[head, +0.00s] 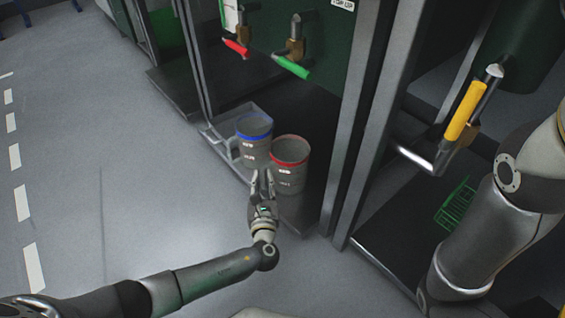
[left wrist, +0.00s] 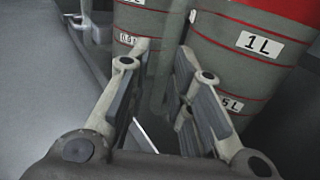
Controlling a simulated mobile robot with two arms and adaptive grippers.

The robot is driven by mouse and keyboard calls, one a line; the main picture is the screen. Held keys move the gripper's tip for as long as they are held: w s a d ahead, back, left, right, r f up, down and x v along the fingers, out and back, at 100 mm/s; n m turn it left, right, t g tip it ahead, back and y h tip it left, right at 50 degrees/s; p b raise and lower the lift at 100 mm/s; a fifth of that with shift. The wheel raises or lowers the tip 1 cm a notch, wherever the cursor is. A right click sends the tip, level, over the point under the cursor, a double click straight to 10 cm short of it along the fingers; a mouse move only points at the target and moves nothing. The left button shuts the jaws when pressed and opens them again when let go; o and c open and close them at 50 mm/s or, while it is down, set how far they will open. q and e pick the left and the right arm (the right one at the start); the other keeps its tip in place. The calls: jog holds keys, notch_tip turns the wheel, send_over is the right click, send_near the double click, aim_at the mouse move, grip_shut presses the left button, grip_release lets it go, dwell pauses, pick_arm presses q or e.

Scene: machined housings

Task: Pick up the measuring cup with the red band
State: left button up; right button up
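The measuring cup with the red band (head: 290,174) stands upright on the dark shelf floor, to the right of and slightly nearer than the cup with the blue band (head: 254,152). In the left wrist view the red-banded cup (left wrist: 236,62) fills the upper right, with a 1 L label. My left gripper (head: 263,177) is at the near left side of the red-banded cup. Its fingers (left wrist: 160,82) are apart, with a grey upright strip, seemingly a handle, between or just beyond them. Contact is unclear. My right arm shows at the right; its gripper is out of view.
Metal posts flank the bay. Valves with a red handle (head: 236,48), a green handle (head: 291,67) and a yellow handle (head: 464,111) stick out above. A green basket (head: 456,205) lies in the right bay. Open grey floor (head: 110,180) is at left.

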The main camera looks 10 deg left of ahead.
pick_arm(q)
grip_shut()
jog(key=shift+r, duration=0.1)
dwell(0.3)
